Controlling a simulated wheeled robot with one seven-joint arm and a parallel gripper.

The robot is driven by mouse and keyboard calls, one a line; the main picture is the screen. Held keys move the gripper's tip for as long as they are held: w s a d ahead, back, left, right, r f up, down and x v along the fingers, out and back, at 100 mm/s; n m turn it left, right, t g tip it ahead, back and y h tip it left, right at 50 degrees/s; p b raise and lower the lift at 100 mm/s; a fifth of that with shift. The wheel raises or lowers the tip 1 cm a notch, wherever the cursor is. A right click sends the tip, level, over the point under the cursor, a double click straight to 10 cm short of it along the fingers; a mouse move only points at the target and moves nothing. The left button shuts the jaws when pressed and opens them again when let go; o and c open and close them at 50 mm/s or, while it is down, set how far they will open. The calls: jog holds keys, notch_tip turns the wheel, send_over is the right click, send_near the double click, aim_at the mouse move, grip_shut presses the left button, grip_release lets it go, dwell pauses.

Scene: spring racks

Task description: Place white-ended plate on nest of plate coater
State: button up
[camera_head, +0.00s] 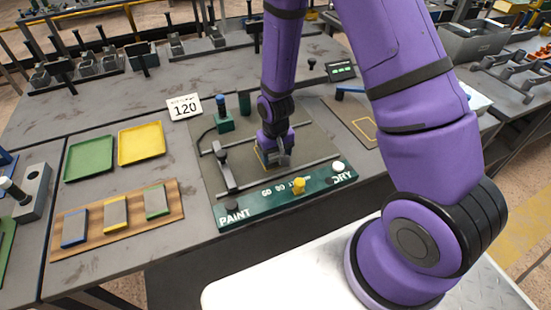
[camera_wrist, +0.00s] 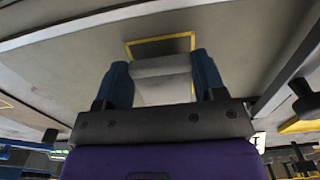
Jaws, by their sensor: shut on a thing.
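In the wrist view, my gripper (camera_wrist: 163,72) is shut on a pale grey-white plate (camera_wrist: 162,88), with a dark blue finger pad on each side of it. In the head view, my gripper (camera_head: 278,158) points down over the bed of the plate coater (camera_head: 225,160), and the held plate is mostly hidden. The nest, a yellow outline (camera_wrist: 160,41), shows just beyond the plate in the wrist view, partly covered by it. In the head view a bit of the yellow outline (camera_head: 262,158) shows beside my gripper. I cannot tell whether the plate touches the bed.
The coater's green front panel (camera_head: 262,207) has a yellow knob and PAINT and DRY buttons. A wooden board (camera_head: 120,222) holds three plates. Green (camera_head: 90,158) and yellow (camera_head: 141,143) trays lie behind it.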

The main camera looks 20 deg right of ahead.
jog(key=shift+f, duration=1)
jog(key=o, duration=1)
jog(key=shift+f, duration=0.1)
jog(key=s+d+r+t, duration=0.1)
jog(key=s+d+r, duration=0.15)
jog(key=r, duration=1.35)
jog(key=s+d+r+t, duration=0.2)
jog(key=s+r, duration=0.2)
jog(key=r, duration=1.2)
jog(key=s+r, duration=0.3)
jog(key=s, duration=0.2)
jog(key=s+d+r+t, duration=0.1)
jog(key=s+r, duration=0.3)
jog(key=s+d+r+t, duration=0.1)
jog(key=s+r, duration=0.3)
jog(key=s, duration=0.1)
jog(key=shift+s+d+r, duration=0.2)
jog(key=shift+s, duration=0.1)
